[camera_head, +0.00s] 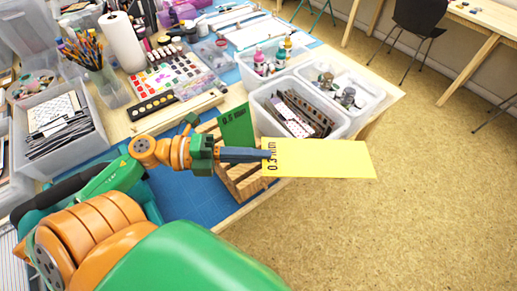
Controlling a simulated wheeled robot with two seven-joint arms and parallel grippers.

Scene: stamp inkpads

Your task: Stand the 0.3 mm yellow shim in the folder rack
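The yellow shim (325,159), marked "0.3 mm" near its left end, sticks out to the right from my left gripper (266,155). The gripper is shut on its left edge. The shim reaches past the table's edge, with floor behind it in the picture. The wooden folder rack (247,188) is on the blue mat, partly hidden by the gripper and shim. A green shim (236,128) marked "0.5 mm" stands upright at the rack. Whether the yellow shim touches the rack cannot be told. My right gripper is not in view.
A clear bin (338,127) of dark strips stands just behind the rack, with another clear bin (371,92) of small bottles beyond. A left bin (88,143) holds papers. A paint palette (172,80) lies farther back. The blue cutting mat (190,203) has bare room beside the rack.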

